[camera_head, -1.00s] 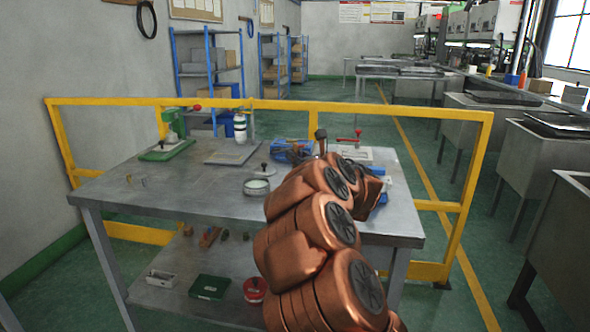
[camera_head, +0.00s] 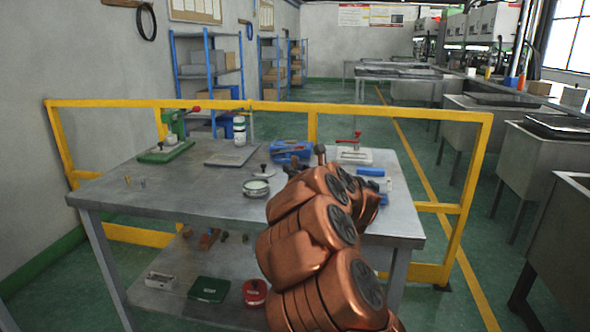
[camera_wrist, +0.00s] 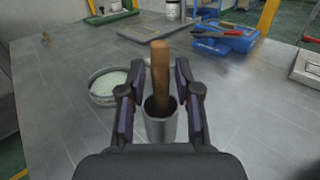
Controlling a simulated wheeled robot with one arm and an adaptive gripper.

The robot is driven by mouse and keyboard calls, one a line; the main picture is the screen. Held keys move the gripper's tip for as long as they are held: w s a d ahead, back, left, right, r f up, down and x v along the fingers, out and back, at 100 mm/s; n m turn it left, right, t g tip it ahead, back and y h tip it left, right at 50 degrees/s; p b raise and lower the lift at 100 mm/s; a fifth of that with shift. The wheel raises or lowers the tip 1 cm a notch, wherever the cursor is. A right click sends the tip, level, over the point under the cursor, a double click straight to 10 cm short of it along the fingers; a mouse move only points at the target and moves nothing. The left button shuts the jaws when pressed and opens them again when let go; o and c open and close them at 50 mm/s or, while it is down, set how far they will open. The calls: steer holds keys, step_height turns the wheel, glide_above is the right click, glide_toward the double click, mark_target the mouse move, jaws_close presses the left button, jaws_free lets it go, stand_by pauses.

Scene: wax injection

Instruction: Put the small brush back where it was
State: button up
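The small brush shows in the wrist view as a wooden handle (camera_wrist: 160,72) standing up, slightly tilted, out of a grey metal cup (camera_wrist: 161,130). Its bristle end is hidden inside the cup. My gripper (camera_wrist: 160,100) is open, with one finger on each side of the handle and cup rim. Gaps show between the finger pads and the handle. In the head view, the top of the handle (camera_head: 320,149) shows just above my arm, which hides the cup and my fingers.
A round dish with pale contents (camera_wrist: 108,86) stands close left of my gripper. A blue tray with tools (camera_wrist: 222,38) and a red-handled clamp device (camera_head: 354,153) lie behind. A green press (camera_head: 168,143) stands at the back left. The table's (camera_head: 180,192) front left is mostly clear.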

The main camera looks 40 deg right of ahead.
steer(key=shift+o, duration=0.3)
steer(key=shift+r, duration=0.15)
steer(key=shift+s+p, duration=0.15)
steer(key=shift+p, duration=0.15)
steer(key=s, duration=0.3)
steer(key=s+a, duration=0.1)
steer(key=s, duration=0.3)
steer(key=s+a, duration=0.1)
steer(key=s, duration=0.3)
steer(key=shift+s+a, duration=0.1)
steer(key=shift+s, duration=0.15)
